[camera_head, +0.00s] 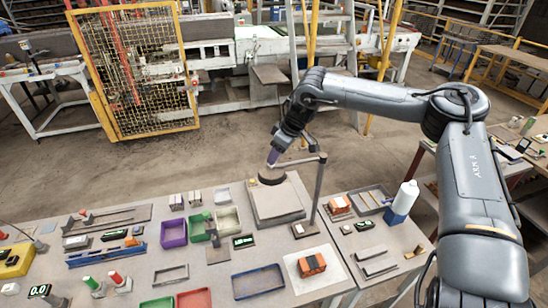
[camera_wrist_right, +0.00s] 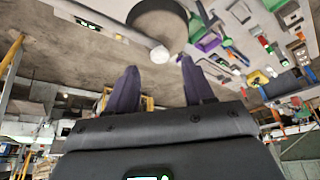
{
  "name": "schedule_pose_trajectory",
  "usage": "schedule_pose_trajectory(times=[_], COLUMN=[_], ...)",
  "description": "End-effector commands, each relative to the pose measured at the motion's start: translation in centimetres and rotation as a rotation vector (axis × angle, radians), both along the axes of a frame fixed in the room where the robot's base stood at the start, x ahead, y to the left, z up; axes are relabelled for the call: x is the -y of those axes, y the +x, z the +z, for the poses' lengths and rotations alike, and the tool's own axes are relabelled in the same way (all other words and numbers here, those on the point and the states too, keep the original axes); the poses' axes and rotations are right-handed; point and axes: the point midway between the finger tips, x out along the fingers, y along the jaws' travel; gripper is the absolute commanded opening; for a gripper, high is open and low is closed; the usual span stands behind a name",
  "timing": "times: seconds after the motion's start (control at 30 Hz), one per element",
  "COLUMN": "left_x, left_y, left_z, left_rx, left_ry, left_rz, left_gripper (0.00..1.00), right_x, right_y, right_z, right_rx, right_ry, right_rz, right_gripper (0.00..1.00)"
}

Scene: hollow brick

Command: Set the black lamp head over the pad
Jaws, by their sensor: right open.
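The black lamp head (camera_head: 272,177) is a dark round disc on a jointed lamp arm (camera_head: 300,161) that comes from an upright post (camera_head: 319,190). It shows over the far part of a grey square slab (camera_head: 278,208). A pale flat pad (camera_head: 328,285) lies nearer the front, with an orange brick (camera_head: 311,265) on it. My right gripper (camera_head: 272,157) has purple fingers and is open just above the lamp head. In the wrist view the lamp head (camera_wrist_right: 158,22) and a white knob (camera_wrist_right: 159,54) show beyond the parted fingers. My left gripper is not in view.
A purple bin (camera_head: 173,234), a green bin (camera_head: 198,228) and a cream bin (camera_head: 228,220) stand left of the slab. A blue tray (camera_head: 258,282) lies in front. The post rises close to my right gripper.

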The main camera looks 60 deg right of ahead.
Motion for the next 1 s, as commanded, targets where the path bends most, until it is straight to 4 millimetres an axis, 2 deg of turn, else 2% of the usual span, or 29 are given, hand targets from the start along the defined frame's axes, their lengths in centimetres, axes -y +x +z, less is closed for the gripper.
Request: schedule_pose_trajectory(times=[0.1,0.3,0.77,1.0], left_x=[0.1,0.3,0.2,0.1], left_y=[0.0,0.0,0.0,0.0], left_z=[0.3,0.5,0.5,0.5], left_rx=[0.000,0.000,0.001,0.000], left_ry=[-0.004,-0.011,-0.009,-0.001], left_rz=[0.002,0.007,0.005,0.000], left_gripper=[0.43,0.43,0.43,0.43], right_x=[0.0,0.0,0.0,0.0], right_y=[0.4,1.0,1.3,1.3], right_z=[-1.3,-2.6,-3.2,-3.2], right_rx=[-0.004,-0.001,0.000,0.000], right_ry=[-0.001,0.000,0.000,0.000], right_rz=[0.000,0.000,0.000,0.000], right_gripper=[0.52,0.52,0.52,0.17])
